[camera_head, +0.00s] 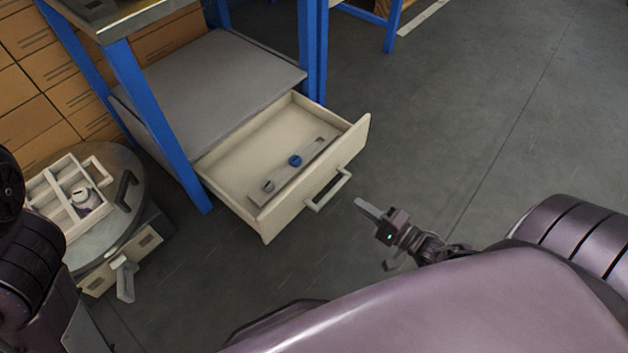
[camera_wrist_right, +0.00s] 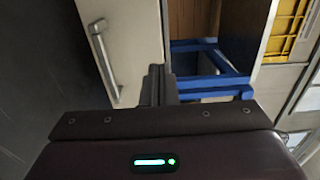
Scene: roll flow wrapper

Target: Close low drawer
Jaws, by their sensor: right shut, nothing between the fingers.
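The low drawer (camera_head: 250,160) is pulled well out from under the grey shelf of the blue-framed bench in the head view. Its front has a pale bar handle (camera_head: 328,190), which also shows at the left in the right wrist view (camera_wrist_right: 104,62). Inside the drawer lie a flat strip, a blue knob-like piece (camera_head: 295,160) and a small grey piece. My right gripper (camera_head: 364,207) is shut and empty, just right of the handle and apart from it in the head view. In the right wrist view its fingers (camera_wrist_right: 157,84) are together in front of the drawer front (camera_wrist_right: 125,35). My left gripper does not show.
A round grey stand (camera_head: 110,225) with a divided tray (camera_head: 62,195) is at the left. Blue bench legs (camera_head: 150,120) flank the drawer. Cardboard boxes (camera_head: 30,100) are stacked behind. The floor (camera_head: 470,110) to the right is clear.

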